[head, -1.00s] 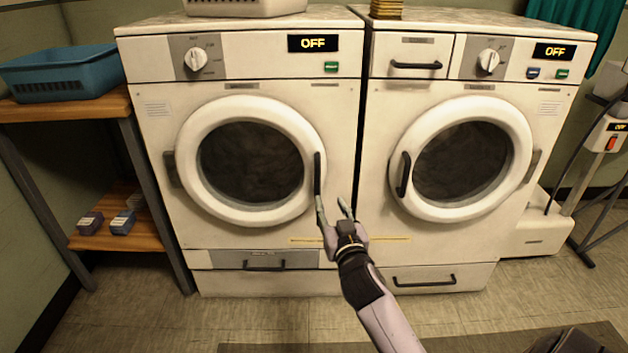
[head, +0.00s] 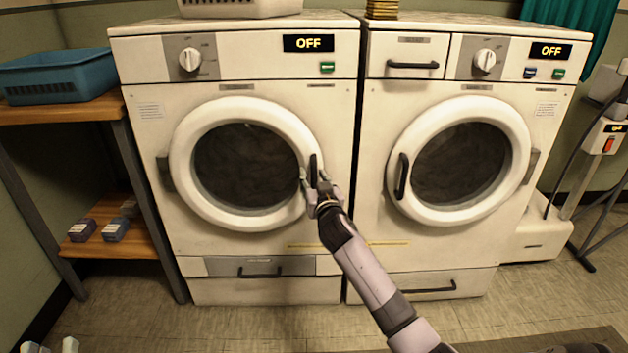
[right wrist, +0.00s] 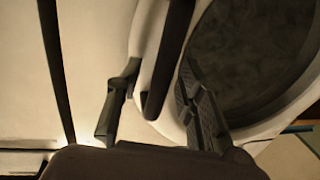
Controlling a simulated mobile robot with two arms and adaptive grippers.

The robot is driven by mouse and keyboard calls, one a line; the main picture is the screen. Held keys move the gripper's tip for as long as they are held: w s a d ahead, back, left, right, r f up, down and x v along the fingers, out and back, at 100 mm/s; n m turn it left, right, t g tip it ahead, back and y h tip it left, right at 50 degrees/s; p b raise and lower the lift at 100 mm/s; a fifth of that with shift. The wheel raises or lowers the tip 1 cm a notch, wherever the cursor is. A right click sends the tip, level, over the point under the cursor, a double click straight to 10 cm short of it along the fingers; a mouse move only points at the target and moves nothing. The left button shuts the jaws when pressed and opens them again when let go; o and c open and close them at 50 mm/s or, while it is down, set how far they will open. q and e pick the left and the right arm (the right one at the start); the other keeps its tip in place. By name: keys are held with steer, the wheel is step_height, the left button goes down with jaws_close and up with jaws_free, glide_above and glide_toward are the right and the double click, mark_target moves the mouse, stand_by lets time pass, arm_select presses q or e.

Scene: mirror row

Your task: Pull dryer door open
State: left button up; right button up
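The dryer (head: 145,220) is the left machine, with a lint drawer below. Its round white door (head: 188,190) is shut, hinged at the left. The upright dark door handle (head: 313,167) is on the door's right side. My right gripper (head: 316,186) is at the handle's lower part. In the right wrist view, the handle (right wrist: 168,55) runs between the two spread fingers of the right gripper (right wrist: 158,78), with gaps on both sides. My left gripper (head: 51,346) shows only as two pale fingertips, apart, at the bottom left corner, far from the dryer.
A washer (head: 375,220) with its own door handle (head: 402,176) stands close on the right. A wooden shelf (head: 60,110) with a blue basket (head: 60,75) stands on the left. The floor (head: 150,325) before the dryer is clear.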

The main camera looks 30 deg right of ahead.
jaws_close()
stand_by(0.4)
stand_by(0.4)
